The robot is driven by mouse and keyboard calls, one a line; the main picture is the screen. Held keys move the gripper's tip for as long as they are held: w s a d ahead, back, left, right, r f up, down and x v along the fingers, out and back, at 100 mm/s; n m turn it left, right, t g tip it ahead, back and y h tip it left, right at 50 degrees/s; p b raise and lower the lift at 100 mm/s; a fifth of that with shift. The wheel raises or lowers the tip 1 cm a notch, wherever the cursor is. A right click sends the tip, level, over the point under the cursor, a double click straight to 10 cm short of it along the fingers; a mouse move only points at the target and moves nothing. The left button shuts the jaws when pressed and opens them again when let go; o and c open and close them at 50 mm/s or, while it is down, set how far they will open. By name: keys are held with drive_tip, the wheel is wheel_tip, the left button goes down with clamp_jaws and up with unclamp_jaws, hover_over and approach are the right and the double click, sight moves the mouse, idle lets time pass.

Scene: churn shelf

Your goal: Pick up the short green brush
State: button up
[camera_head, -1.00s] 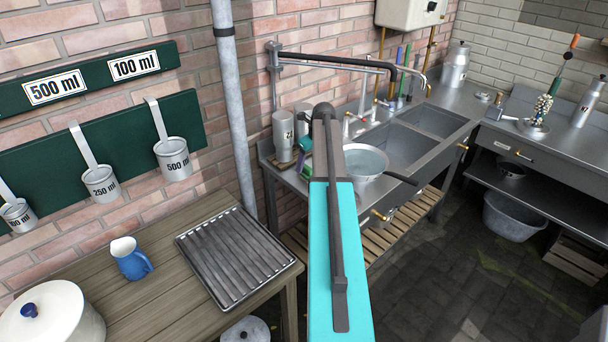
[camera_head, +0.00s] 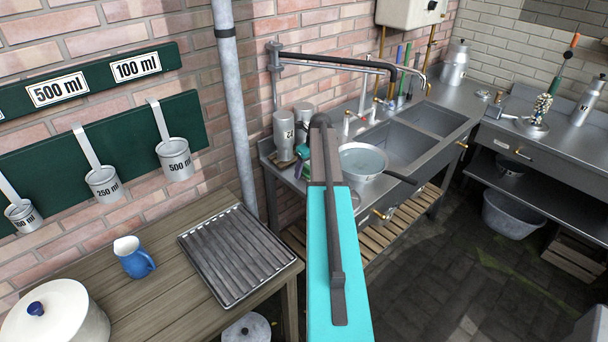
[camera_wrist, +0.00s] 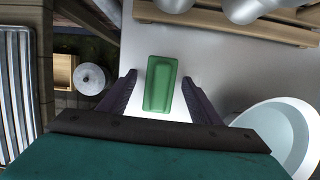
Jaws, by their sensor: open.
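The short green brush (camera_wrist: 160,85) shows in the wrist view as a green block on the grey metal counter (camera_wrist: 222,70). My gripper (camera_wrist: 160,79) is open, with one dark finger to the left of the block and one to the right. A strip of counter shows between the block and each finger, so they look apart. I cannot tell how high the fingertips are above the counter. In the head view my arm hides most of this spot, and I cannot make out the brush surely there.
A water-filled basin (camera_head: 363,161) stands right of my arm; its rim shows in the wrist view (camera_wrist: 303,106). A canister (camera_head: 284,135) stands at the counter's left end. A wooden board (camera_wrist: 232,24) with metal containers lies beyond the brush. A wooden table (camera_head: 170,292) is at left.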

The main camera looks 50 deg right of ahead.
sight(307, 165)
drive_tip(key=shift+c, duration=0.2)
drive_tip(key=c, duration=1.1)
drive_tip(key=shift+r, duration=0.1)
drive_tip(key=shift+c, duration=0.2)
drive_tip(key=shift+r+b, duration=1.6)
drive_tip(key=shift+r, duration=3.35)
